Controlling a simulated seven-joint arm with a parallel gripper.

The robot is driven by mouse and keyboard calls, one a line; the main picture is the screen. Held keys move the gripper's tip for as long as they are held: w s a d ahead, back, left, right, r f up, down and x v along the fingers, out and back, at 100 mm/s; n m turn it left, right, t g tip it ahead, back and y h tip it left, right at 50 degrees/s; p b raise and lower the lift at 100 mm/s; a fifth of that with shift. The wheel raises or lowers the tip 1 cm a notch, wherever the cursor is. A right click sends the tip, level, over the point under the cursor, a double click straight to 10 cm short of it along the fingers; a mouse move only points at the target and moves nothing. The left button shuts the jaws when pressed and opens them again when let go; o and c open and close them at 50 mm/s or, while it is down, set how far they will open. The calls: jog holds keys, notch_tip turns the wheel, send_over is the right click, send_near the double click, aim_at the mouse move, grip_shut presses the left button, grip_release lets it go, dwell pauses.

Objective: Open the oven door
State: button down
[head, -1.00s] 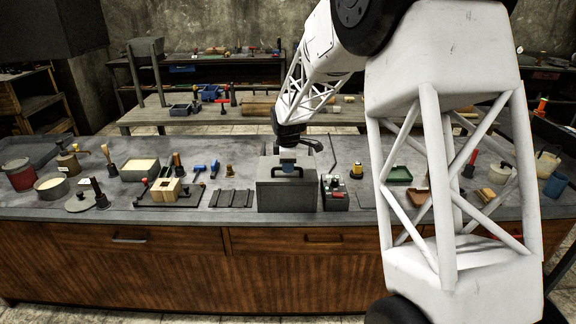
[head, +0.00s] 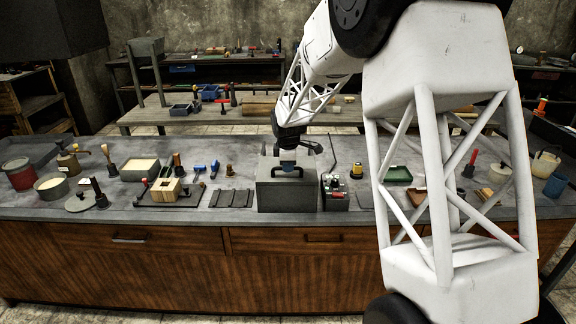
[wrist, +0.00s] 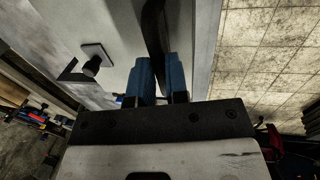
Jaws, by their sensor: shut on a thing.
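The oven is a grey box (head: 288,195) on the workbench, in the middle of the head view. Its front door is upright and looks closed, with a dark bar handle (head: 275,173) near the top. My gripper (head: 288,166) is at the handle, over the oven's upper front. In the wrist view, the two blue fingers of my gripper (wrist: 160,82) are shut on the dark handle (wrist: 154,30), which runs up between them. The grey face of the oven (wrist: 120,22) lies behind them. The fingertips are partly hidden in the head view.
A control box (head: 335,192) with knobs stands right of the oven. A dark slotted plate (head: 232,198) and a wooden mould frame (head: 166,190) lie to its left. Wooden drawers (head: 160,265) form the bench front. The floor before the bench is partly visible.

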jog(key=shift+w, duration=0.15)
jog(key=w, duration=1.6)
jog(key=shift+w, duration=0.4)
jog(key=c, duration=1.1)
grip_release()
jog(key=shift+r, duration=0.1)
jog(key=shift+s+r, duration=0.25)
jog(key=shift+r, duration=1)
jog(key=shift+s+r, duration=0.3)
jog(key=shift+r, duration=0.9)
jog(key=shift+s+r, duration=0.25)
jog(key=shift+r, duration=1)
